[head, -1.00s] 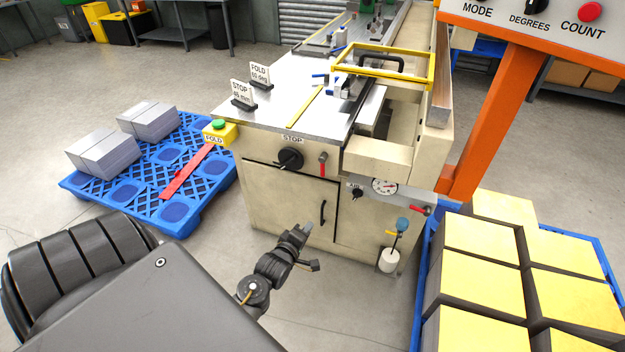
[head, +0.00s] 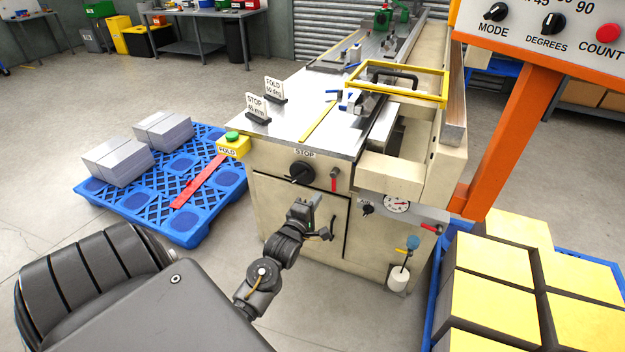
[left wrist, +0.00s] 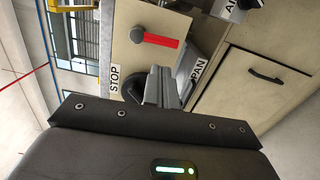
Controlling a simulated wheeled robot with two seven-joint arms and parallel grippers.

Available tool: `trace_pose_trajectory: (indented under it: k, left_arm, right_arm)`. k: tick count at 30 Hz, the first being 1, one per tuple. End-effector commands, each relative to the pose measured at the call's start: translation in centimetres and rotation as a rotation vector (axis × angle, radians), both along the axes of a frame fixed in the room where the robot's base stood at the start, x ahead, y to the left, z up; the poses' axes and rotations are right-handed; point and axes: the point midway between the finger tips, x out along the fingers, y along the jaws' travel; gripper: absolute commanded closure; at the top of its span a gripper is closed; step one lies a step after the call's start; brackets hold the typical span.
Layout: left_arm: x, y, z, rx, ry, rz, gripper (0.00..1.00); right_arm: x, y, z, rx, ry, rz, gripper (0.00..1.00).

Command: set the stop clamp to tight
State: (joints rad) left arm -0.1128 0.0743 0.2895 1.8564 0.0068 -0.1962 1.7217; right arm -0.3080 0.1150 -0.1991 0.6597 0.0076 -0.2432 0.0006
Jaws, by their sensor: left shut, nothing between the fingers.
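The stop clamp is a red-handled lever (head: 334,180) on the machine's cream front panel, right of the black STOP knob (head: 302,173). Its handle hangs down in the head view. In the left wrist view the red lever (left wrist: 160,40) shows whole, on a grey pivot, clear of my fingers. My left gripper (head: 312,201) is shut and empty, in front of the panel below the knob and lever. In the left wrist view my shut fingers (left wrist: 161,84) partly cover the STOP knob (left wrist: 130,90); I cannot tell whether they touch it. My right gripper is out of view.
A cabinet door handle (head: 333,228) is close to my left gripper. A gauge (head: 397,204) and another red lever (head: 431,228) are further right. The orange post (head: 510,140) and yellow-topped stacks (head: 490,265) stand right.

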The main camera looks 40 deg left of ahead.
Motion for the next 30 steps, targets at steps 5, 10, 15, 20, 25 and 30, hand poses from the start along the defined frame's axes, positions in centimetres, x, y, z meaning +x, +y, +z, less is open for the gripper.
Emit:
trace_pose_trajectory:
  k: [5,10,15,20,25,30]
  left_arm:
    - [3.0,0.9,0.1,0.000,-0.001,0.001,1.00]
    - [4.7,1.4,0.1,-0.001,-0.001,0.000,1.00]
    - [5.3,1.6,0.0,0.000,0.000,0.000,1.00]
    - [5.4,1.6,0.0,0.000,0.000,0.000,1.00]
    - [5.4,1.6,0.0,-0.001,0.000,0.000,1.00]
    - [5.8,1.0,0.0,-0.024,-0.007,-0.008,1.00]
  right_arm:
    - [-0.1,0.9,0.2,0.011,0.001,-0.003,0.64]
    - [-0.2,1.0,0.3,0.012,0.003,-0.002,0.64]
    - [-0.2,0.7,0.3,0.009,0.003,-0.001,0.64]
    - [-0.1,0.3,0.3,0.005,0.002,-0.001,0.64]
    - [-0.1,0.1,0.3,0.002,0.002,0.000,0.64]
    - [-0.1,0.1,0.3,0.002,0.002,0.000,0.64]
